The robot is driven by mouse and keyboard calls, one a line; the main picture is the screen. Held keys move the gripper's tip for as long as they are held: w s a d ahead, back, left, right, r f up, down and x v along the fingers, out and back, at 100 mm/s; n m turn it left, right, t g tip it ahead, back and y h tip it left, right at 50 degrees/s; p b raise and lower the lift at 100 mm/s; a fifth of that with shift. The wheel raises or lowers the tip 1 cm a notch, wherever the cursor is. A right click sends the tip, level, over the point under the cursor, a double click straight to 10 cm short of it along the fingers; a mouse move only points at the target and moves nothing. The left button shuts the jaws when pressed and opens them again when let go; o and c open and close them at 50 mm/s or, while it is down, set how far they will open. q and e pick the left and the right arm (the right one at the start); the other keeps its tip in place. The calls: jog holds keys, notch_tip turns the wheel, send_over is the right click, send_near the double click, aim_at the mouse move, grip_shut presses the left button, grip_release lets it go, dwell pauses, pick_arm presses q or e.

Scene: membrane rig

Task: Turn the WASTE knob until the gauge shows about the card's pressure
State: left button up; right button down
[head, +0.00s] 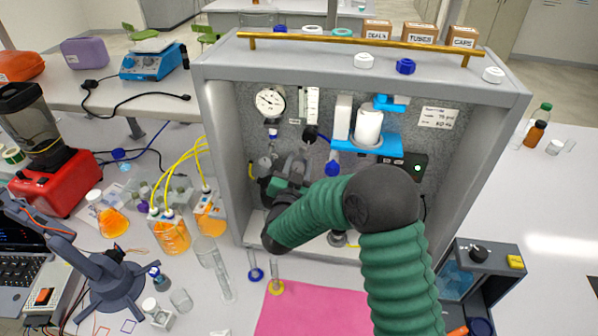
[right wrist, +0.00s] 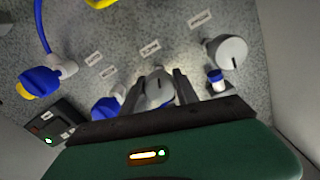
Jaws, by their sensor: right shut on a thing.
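The pressure gauge (head: 270,101), a round white dial, is on the rig's back panel at upper left in the head view. Its needle reading is too small to tell. The white card (head: 438,117) is at the panel's upper right; its writing is too small to read surely. My right gripper (head: 296,163) reaches into the rig below the gauge. In the right wrist view its two fingers (right wrist: 159,86) are shut on a grey knob (right wrist: 155,92), one on each side. The label plates are unreadable, so I cannot tell if it is the WASTE knob. My left gripper is out of view.
Rig side walls (head: 224,160) flank the arm. A blue bracket (head: 367,143) holds a white cylinder. Glassware (head: 207,252) stands left of the rig.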

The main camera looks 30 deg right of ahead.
jog(key=m+b, duration=0.2)
jog(key=b, duration=0.1)
jog(key=m+b, duration=0.6)
jog(key=b, duration=0.1)
jog(key=shift+f, duration=0.35)
jog(key=shift+r+m+b, duration=0.2)
jog(key=shift+m+b, duration=1.2)
jog(key=shift+b, duration=0.05)
jog(key=c, duration=1.2)
grip_release()
jog(key=shift+o, duration=1.4)
jog(key=shift+w+d, duration=0.1)
jog(key=b+v, duration=0.2)
jog(key=v, duration=1.5)
